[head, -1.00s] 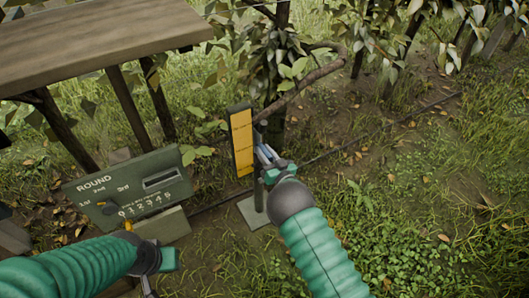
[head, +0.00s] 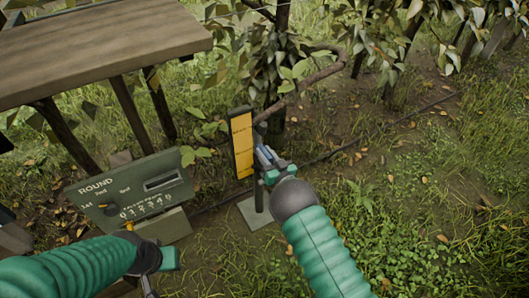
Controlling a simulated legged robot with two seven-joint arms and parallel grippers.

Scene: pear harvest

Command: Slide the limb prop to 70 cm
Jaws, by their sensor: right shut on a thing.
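The limb prop (head: 259,196) is a thin dark upright post on a square grey base plate. A yellow scale board (head: 242,145) with a dark frame stands beside the post; its markings are too small to read. A bent brown limb (head: 308,82) runs from the top of the post to the upper right. My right gripper (head: 264,158) is shut on the limb prop's sliding part at the post, beside the scale; the part itself is mostly hidden by the gripper. My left gripper (head: 150,283) is at the bottom edge, partly cut off, and its jaws are not clear.
A green board (head: 130,190) marked ROUND, with a dial, a slot and numbers, stands left of the prop. A wooden table (head: 100,45) fills the upper left. Leafy trees stand behind. A dark hose or line crosses the ground. Grass at right is open.

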